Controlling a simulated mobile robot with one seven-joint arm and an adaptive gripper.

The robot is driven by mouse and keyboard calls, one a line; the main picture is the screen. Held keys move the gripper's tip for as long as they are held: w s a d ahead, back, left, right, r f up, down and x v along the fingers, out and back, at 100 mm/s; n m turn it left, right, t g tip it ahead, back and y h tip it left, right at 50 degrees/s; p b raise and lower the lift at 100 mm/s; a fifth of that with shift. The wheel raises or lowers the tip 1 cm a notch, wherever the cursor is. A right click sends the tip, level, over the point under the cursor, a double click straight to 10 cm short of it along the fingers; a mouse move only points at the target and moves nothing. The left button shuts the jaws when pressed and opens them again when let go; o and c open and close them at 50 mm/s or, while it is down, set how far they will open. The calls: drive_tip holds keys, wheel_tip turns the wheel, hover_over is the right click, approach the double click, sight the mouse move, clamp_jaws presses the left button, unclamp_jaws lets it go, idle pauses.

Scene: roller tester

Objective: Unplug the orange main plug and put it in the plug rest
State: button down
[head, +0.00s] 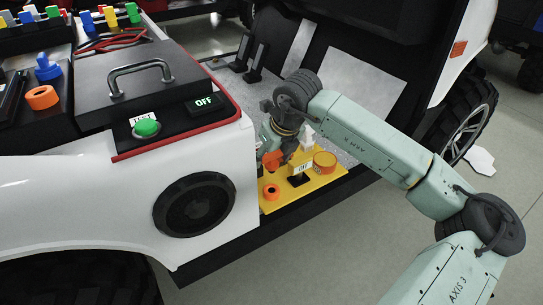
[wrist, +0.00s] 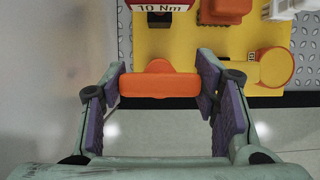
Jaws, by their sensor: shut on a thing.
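My gripper (wrist: 160,88) is shut on the orange main plug (wrist: 160,82), its purple pads at either end of the plug's bar. In the head view my gripper (head: 268,145) is low over the yellow plate (head: 318,182), at the plate's left part, with the orange plug (head: 272,160) under it. I cannot tell whether the plug is seated in a socket or free of it. I cannot tell which part is the plug rest.
An orange round cap (head: 325,162) and a small labelled sign (head: 300,168) stand on the plate. The white body panel (head: 215,150) is close on the left. A black console (head: 185,125) with a green button and an OFF display is above it.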

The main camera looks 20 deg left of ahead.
sight(271, 172)
drive_tip(key=shift+f+b, duration=0.25)
drive_tip(key=shift+b, duration=0.05)
wheel_tip(271, 172, down, 5)
drive_tip(key=b, duration=0.5)
drive_tip(key=shift+f, duration=0.2)
drive_tip(key=shift+b, duration=0.65)
idle(0.7)
drive_tip(key=shift+f, duration=0.15)
drive_tip(key=shift+f+b, duration=1.6)
drive_tip(key=shift+b, duration=0.2)
drive_tip(key=c, duration=0.5)
unclamp_jaws()
drive_tip(key=shift+r, duration=0.1)
drive_tip(key=shift+r, duration=0.1)
